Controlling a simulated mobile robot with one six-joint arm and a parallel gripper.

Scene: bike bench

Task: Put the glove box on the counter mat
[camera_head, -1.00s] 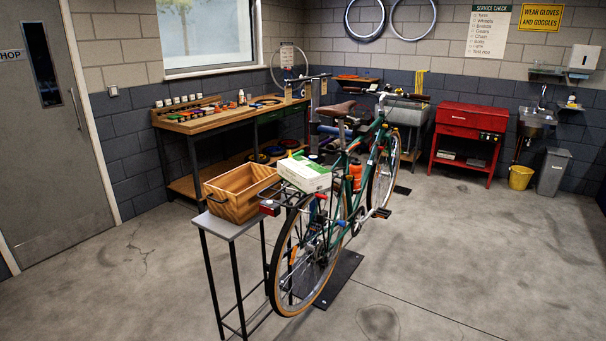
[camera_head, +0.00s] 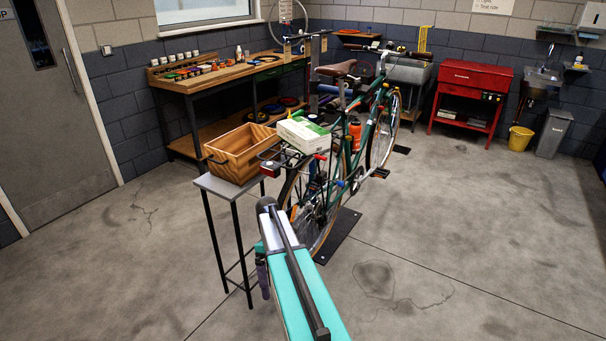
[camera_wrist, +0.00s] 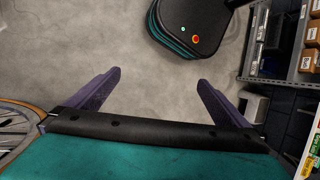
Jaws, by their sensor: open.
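A white and green box (camera_head: 303,132), which looks like the glove box, lies on the rear rack of the green bicycle (camera_head: 346,150). I cannot make out a counter mat in either view. My gripper shows in the wrist view (camera_wrist: 159,78) with its two purple fingers wide apart and nothing between them, above bare grey floor. In the head view my teal arm rises from the bottom, in front of the bicycle's rear wheel. The gripper's fingers are not clear there, and the glove box is apart from the arm.
A wooden crate (camera_head: 240,152) stands on a small grey stand (camera_head: 228,188), left of the rack. A workbench (camera_head: 225,80) with bottles and tools runs along the back wall. A red cabinet (camera_head: 472,78) stands at the back right. The wrist view shows shelving (camera_wrist: 268,78) at right. Floor at right is clear.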

